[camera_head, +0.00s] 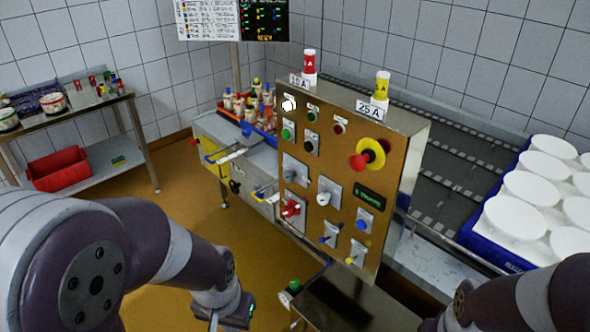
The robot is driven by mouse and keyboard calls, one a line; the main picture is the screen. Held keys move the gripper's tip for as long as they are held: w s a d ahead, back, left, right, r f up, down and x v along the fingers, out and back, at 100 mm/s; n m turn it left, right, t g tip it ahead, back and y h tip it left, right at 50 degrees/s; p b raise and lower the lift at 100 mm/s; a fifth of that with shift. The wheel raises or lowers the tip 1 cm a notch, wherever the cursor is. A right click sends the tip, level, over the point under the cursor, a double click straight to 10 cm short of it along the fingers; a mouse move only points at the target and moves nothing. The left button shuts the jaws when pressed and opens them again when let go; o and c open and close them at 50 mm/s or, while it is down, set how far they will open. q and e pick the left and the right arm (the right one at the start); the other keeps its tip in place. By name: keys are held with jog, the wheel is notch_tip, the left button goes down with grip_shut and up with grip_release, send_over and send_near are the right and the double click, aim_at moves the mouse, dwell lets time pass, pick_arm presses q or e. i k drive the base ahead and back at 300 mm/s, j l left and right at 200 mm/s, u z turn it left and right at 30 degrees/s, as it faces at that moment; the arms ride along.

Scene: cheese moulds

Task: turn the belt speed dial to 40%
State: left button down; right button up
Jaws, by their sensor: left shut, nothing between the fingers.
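The brown control panel (318,150) stands in the middle of the view. It carries several knobs, switches and buttons, with labels too small to read. A knob on a white plate (328,194) sits mid-panel, and another control on a pale plate (296,172) is above left of it. I cannot tell which is the belt speed dial. A small display with green text (369,197) is at the right; its value is unreadable. My left gripper (234,316) is at the bottom edge, below left of the panel, partly cut off, shut and empty, apart from the panel. My right gripper is out of view.
A red emergency button on a yellow ring (372,154) juts from the panel. Red (309,62) and yellow (382,86) containers stand on top. A shelf table (70,112) stands left.

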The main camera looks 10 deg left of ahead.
aim_at(289, 176)
jog(key=i+j+z, duration=0.2)
jog(key=j, duration=0.15)
jog(key=i+j+z, duration=0.15)
jog(key=j, duration=0.2)
jog(key=i+j+z, duration=0.2)
jog(key=j, duration=0.15)
